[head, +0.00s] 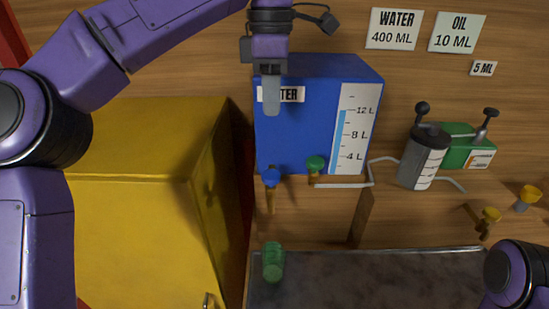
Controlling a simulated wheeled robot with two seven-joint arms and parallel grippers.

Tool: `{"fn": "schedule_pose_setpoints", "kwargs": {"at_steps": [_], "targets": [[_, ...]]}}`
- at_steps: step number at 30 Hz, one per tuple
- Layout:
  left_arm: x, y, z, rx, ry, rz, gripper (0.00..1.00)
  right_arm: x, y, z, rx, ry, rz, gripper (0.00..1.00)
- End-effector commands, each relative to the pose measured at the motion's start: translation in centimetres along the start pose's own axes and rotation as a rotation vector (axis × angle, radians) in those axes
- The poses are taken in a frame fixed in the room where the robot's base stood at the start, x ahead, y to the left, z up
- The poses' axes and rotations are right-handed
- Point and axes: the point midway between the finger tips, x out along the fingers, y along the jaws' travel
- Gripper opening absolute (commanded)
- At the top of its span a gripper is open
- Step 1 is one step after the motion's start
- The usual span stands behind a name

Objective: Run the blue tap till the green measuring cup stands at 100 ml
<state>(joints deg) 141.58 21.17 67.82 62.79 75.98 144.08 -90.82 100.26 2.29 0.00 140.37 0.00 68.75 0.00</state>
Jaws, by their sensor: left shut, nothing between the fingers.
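The blue tap (271,177) sits at the lower left front of the blue water tank (318,125), with its brass spout pointing down. The green measuring cup (273,262) stands on the dark counter (375,285), roughly below that spout. Its water level and markings are too small to read. My left gripper (272,104) is shut and empty. It hangs in front of the tank's upper left, over part of its WATER label, above the blue tap and apart from it. My right gripper is out of view; only part of my right arm shows at the lower right.
A green tap (315,167) is right of the blue one, beside a pipe to a grey cylinder (423,158). A green oil tank (468,150) and yellow taps (529,196) are farther right. A large yellow box (140,200) fills the left. Wall signs (394,29) read WATER 400 ML, OIL 10 ML, 5 ML.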

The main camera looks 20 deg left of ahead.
Motion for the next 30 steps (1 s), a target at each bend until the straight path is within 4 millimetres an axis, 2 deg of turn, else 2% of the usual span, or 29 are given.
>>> {"fn": "schedule_pose_setpoints", "kwargs": {"at_steps": [4, 7, 13, 21, 27, 30], "targets": [[0.4, 0.3, -0.2, -0.004, 0.001, -0.002, 0.00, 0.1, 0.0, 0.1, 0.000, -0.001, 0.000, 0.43], [1.6, 0.3, -0.1, -0.004, 0.001, -0.005, 0.00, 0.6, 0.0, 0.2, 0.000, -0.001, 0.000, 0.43], [5.8, 0.3, -0.1, 0.001, 0.000, -0.006, 0.00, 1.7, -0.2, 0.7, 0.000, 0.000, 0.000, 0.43], [11.1, 0.2, 0.0, 0.001, 0.001, -0.005, 0.00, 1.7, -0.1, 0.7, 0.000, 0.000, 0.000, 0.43], [13.6, 0.2, 0.1, 0.000, 0.001, -0.004, 0.00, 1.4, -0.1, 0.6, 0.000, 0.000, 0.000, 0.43], [14.0, 0.2, 0.1, -0.001, 0.000, -0.001, 0.00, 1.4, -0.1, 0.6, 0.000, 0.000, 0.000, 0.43]]}}
